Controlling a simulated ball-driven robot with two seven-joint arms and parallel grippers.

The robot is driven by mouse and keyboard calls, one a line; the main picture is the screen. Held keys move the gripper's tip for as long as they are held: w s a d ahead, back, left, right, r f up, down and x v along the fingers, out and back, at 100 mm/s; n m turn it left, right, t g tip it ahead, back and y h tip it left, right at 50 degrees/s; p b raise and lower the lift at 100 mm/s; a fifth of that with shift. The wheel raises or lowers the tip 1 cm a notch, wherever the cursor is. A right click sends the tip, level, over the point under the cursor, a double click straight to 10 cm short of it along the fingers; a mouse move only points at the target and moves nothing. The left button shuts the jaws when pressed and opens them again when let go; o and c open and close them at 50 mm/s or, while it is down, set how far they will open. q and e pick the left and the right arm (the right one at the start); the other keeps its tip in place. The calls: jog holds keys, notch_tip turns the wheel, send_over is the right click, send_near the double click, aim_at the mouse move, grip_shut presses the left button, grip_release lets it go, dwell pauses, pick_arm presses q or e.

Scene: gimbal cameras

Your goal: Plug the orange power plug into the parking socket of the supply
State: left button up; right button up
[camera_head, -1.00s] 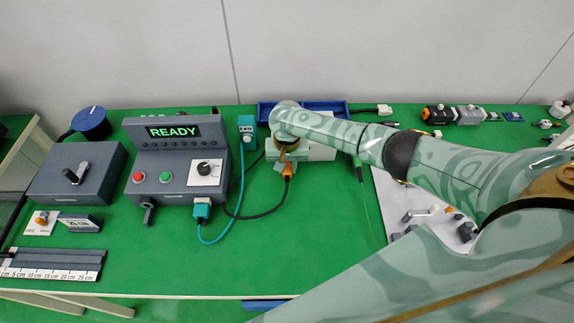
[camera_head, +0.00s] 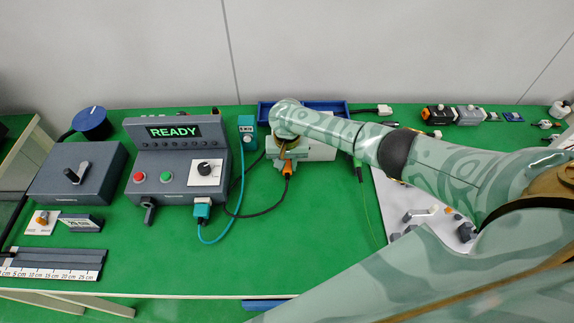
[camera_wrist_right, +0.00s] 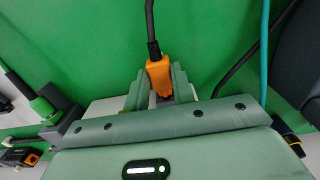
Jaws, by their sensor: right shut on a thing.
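The orange power plug (camera_head: 287,168) is held in my right gripper (camera_head: 282,167), in front of a white box (camera_head: 318,151) that may be the supply. In the right wrist view the orange plug (camera_wrist_right: 159,73) sits between the two green-grey fingers (camera_wrist_right: 159,84), with a black cable running from its far end. The plug's front end is hidden by the gripper body. My arm covers much of the white box, and I cannot make out the parking socket or whether the plug touches it. My left gripper is not in view.
A grey control unit (camera_head: 178,150) reading READY stands left of the gripper. A teal plug (camera_head: 201,211) with a teal cable is at its front. A blue tray (camera_head: 330,106) lies behind my right arm. The green table front is clear.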

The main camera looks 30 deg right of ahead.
jog(key=shift+w+d+b, duration=0.3)
jog(key=shift+w+b, duration=0.1)
jog(key=shift+w, duration=0.3)
jog(key=shift+r, duration=0.1)
jog(key=o, duration=1.1)
jog(key=shift+w, duration=0.15)
notch_tip(320, 180, up, 16)
jog(key=p, duration=0.8)
jog(key=shift+r+p, duration=0.1)
jog(key=shift+p, duration=0.25)
